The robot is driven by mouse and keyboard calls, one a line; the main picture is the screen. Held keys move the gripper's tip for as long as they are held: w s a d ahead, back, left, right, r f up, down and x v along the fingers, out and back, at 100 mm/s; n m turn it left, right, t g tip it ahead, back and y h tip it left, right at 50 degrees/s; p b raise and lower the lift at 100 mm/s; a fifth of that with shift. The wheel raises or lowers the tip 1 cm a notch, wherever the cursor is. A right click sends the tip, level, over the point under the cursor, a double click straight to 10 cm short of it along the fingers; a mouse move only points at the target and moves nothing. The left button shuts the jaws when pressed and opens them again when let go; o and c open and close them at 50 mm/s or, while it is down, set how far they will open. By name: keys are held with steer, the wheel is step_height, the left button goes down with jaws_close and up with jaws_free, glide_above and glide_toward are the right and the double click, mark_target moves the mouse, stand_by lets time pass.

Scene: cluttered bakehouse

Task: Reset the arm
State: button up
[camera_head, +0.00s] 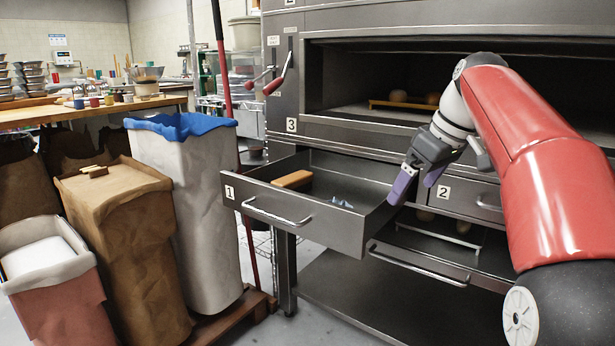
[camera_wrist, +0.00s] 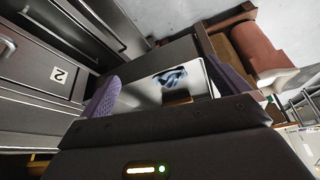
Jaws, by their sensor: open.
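My gripper (camera_head: 418,188) is open, with its purple fingers pointing down beside the right end of the open drawer labelled 1 (camera_head: 300,217). In the wrist view the two purple fingers of my gripper (camera_wrist: 168,88) are spread wide, with nothing between them. The drawer is pulled out below the oven. It holds an orange-brown block (camera_head: 292,179) and a small bluish item (camera_head: 342,202). The bluish item also shows in the wrist view (camera_wrist: 172,76), beyond the fingers. I cannot tell whether a finger touches the drawer's rim.
The oven deck labelled 3 (camera_head: 365,113) is open above, with round items on a rack inside. Drawer 2 (camera_head: 465,196) is to the right of my gripper. Tall sacks and bins (camera_head: 187,215) crowd the left, near a red pole (camera_head: 222,90). A worktable (camera_head: 90,112) stands behind them.

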steer(key=s+a+f+m+t+h, duration=0.1)
steer(key=s+f+m, duration=0.3)
steer(key=s+f, duration=0.7)
steer(key=s+a+f+m+h, duration=0.2)
steer(key=s+f, duration=0.8)
steer(key=s, duration=0.5)
steer(key=shift+s+a+f+m+t, duration=0.15)
steer(key=shift+a+f+m+t, duration=0.25)
steer(key=shift+a+m, duration=0.5)
